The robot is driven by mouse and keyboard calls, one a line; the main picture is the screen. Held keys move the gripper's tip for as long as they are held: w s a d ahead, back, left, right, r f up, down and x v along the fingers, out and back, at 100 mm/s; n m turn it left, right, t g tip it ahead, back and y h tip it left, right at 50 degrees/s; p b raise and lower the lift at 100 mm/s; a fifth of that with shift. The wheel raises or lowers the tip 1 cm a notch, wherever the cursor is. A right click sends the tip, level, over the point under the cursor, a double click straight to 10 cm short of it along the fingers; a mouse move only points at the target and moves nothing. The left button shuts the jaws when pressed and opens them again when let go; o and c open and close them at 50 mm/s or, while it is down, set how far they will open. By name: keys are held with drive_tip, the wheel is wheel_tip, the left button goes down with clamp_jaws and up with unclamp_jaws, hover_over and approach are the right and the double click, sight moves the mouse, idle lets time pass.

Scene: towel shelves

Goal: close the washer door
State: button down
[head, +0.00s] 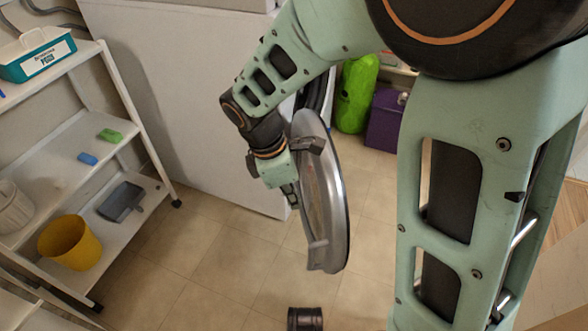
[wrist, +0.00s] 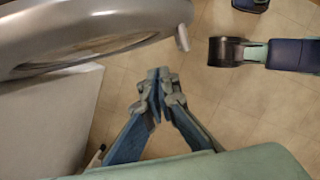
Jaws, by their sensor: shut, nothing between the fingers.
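The washer door (head: 334,200) is a round grey ring with a glass middle, seen at a slant in the head view. It stands open, swung out from the white washer (head: 190,110). A dark curved rim shows behind my arm near the door's top. My gripper (head: 294,204) is shut and empty, pointing down close along the left face of the door. In the wrist view the door (wrist: 80,28) fills the upper left, with a small grey tab at its right end. My gripper (wrist: 158,80) there appears apart from the door.
A white shelf rack (head: 140,140) at the left holds a teal box (head: 38,58), a yellow bucket (head: 70,243) and a dustpan (head: 121,200). A green bag (head: 357,92) and purple box (head: 386,118) stand behind the door. Tiled floor lies open below.

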drive_tip(key=w+d+f+b, duration=0.1)
drive_tip(key=d+f+b, duration=0.1)
drive_tip(key=d+f, duration=0.3)
drive_tip(key=shift+w+f, duration=0.2)
drive_tip(key=shift+w, duration=0.05)
drive_tip(key=shift+d, duration=0.1)
